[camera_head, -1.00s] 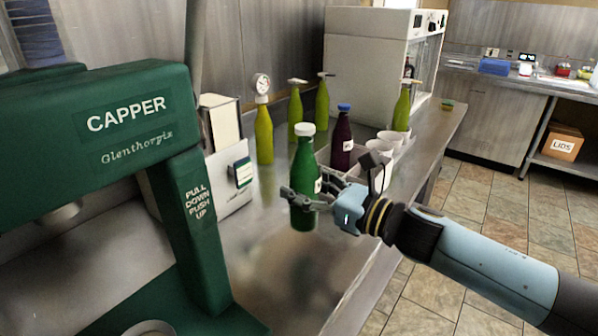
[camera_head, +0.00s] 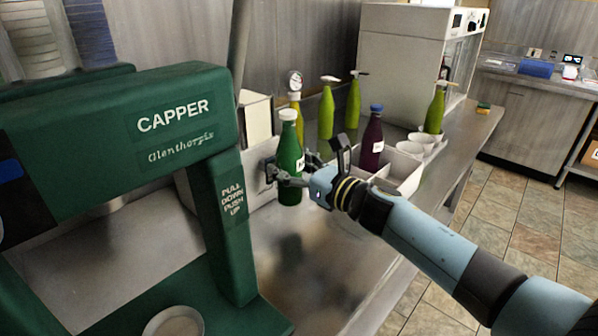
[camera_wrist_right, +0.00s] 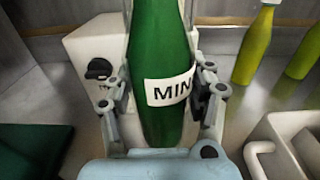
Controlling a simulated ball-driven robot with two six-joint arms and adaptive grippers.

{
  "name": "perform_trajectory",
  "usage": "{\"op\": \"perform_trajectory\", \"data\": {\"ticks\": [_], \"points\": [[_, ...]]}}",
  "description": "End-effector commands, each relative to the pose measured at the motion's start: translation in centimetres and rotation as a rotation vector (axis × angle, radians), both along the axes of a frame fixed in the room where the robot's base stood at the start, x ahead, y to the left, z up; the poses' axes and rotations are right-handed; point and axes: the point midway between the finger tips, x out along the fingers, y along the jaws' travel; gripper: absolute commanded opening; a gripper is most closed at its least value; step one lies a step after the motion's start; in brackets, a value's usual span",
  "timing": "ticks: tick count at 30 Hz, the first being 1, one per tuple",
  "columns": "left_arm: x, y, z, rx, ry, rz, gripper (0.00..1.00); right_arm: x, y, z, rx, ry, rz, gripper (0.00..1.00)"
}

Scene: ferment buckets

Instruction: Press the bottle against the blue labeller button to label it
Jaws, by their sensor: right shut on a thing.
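The green bottle (camera_head: 290,158) with a white cap is held upright by my right gripper (camera_head: 284,180), which is shut around its middle. In the right wrist view the bottle (camera_wrist_right: 160,50) stands between both fingers (camera_wrist_right: 163,98) and carries a white label (camera_wrist_right: 170,89) reading "MIN", its end cut off by a finger. The pale box-shaped labeller (camera_head: 256,118) is just behind and left of the bottle, partly hidden by the capper and the bottle. It also shows in the right wrist view (camera_wrist_right: 84,45). I cannot make out its blue button or whether the bottle touches it. My left gripper is not in view.
The green capper (camera_head: 225,220) stands close on the left. Behind are several yellow-green bottles (camera_head: 326,112) and a dark blue-capped bottle (camera_head: 372,145) by a white divided crate (camera_head: 408,185) and white cups. Bare steel counter (camera_head: 315,260) lies in front.

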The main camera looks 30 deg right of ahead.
Motion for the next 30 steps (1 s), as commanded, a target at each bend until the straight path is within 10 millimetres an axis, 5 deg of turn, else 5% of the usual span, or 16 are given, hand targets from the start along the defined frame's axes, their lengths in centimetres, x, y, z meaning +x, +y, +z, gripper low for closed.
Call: {"op": "perform_trajectory", "data": {"ticks": [30], "points": [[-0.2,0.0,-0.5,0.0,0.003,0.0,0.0,1.5,0.5,0.2,0.002,-0.003,0.0,0.0]]}}
